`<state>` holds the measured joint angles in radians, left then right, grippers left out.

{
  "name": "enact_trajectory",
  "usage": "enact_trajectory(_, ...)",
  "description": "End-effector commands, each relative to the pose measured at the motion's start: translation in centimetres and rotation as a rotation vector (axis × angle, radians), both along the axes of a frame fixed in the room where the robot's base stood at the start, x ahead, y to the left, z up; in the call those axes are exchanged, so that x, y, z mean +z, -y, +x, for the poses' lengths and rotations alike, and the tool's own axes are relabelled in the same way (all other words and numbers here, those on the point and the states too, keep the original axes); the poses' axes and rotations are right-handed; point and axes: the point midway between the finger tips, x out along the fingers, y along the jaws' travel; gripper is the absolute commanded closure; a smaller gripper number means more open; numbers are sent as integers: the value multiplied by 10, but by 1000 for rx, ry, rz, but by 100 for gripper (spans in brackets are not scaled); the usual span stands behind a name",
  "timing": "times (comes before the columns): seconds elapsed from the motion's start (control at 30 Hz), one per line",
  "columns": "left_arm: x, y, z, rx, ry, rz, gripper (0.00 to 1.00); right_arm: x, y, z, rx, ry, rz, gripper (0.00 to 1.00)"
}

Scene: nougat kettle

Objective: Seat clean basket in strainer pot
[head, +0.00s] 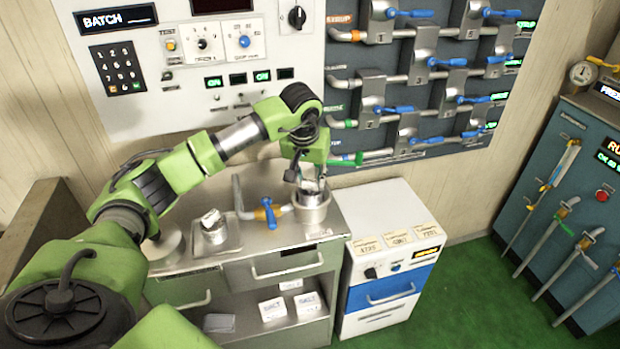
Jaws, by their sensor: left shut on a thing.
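My left gripper (307,177) points down over the strainer pot (312,213), a grey metal cylinder at the right end of the steel counter. It is shut on a small metallic basket (314,187), which shows at the pot's mouth. The fingers hide much of the basket. I cannot tell whether it is inside the pot or just above the rim. Another metal container (214,233) with whitish matter on top stands on a tray at the left of the counter. My right gripper is not in view.
A pipe with an orange collar and blue valve handle (268,214) stands just left of the pot. A white and blue cabinet (388,265) with labelled cards adjoins the counter on the right. The valve wall panel (400,150) is close behind.

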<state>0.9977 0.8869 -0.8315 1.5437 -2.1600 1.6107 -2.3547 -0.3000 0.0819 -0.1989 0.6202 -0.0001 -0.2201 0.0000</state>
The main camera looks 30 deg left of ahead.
Motion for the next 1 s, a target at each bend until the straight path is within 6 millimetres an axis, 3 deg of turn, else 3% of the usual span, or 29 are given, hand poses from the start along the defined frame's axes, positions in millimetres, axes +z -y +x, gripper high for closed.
enact_trajectory(1.0,-13,0,0,0,1,-1,100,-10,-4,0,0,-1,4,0)
